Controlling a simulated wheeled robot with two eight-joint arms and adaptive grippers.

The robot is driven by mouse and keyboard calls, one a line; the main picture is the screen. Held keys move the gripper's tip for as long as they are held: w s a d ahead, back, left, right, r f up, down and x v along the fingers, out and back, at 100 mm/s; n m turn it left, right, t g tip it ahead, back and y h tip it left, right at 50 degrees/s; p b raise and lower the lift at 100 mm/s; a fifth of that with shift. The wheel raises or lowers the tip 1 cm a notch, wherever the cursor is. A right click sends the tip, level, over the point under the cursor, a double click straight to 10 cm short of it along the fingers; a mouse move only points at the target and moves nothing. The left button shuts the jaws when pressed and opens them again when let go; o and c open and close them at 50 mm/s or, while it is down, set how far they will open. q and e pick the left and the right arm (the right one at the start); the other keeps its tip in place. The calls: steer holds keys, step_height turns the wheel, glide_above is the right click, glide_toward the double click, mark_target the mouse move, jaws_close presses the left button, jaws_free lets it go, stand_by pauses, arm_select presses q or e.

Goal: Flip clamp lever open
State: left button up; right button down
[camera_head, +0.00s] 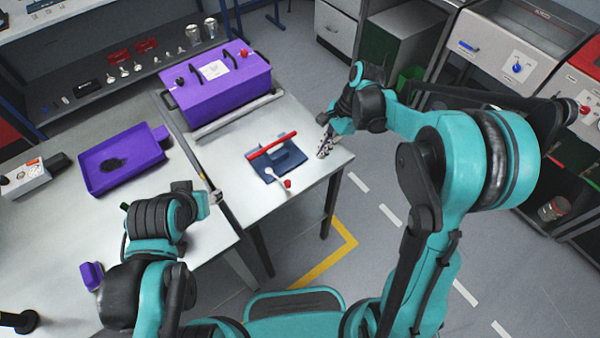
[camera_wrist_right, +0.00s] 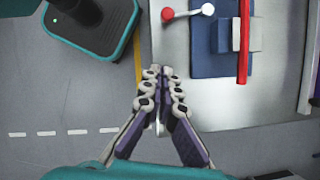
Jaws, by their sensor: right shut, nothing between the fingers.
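A blue clamp base (camera_head: 287,160) sits on the right metal table, with a red bar (camera_head: 272,145) across its back. Its short white lever (camera_head: 274,176) ends in a red knob (camera_head: 287,183) near the front. In the right wrist view the red knob (camera_wrist_right: 167,14) and white lever (camera_wrist_right: 187,13) stick out beside the blue base (camera_wrist_right: 208,62). My right gripper (camera_head: 323,153) is shut and empty near the table's right edge, apart from the clamp. Its fingertips (camera_wrist_right: 160,72) meet in the wrist view. My left gripper (camera_head: 214,198) is near the table's front-left; its fingers are too small to read.
A purple case (camera_head: 220,95) with black handles stands behind the clamp. A purple tray (camera_head: 115,160) lies on the left table. A grey bar (camera_head: 236,117) crosses in front of the case. Tabletop between the clamp and my right gripper is clear.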

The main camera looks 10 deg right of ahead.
steer(key=b+x, duration=0.3)
steer(key=x, duration=0.7)
steer(key=shift+f, duration=0.15)
steer(key=a, duration=0.1)
steer(key=s+a, duration=0.1)
steer(key=a, duration=0.1)
steer(key=shift+a+b, duration=0.1)
steer(key=shift+b, duration=0.25)
steer(key=shift+a, duration=0.35)
steer(key=shift+s, duration=0.15)
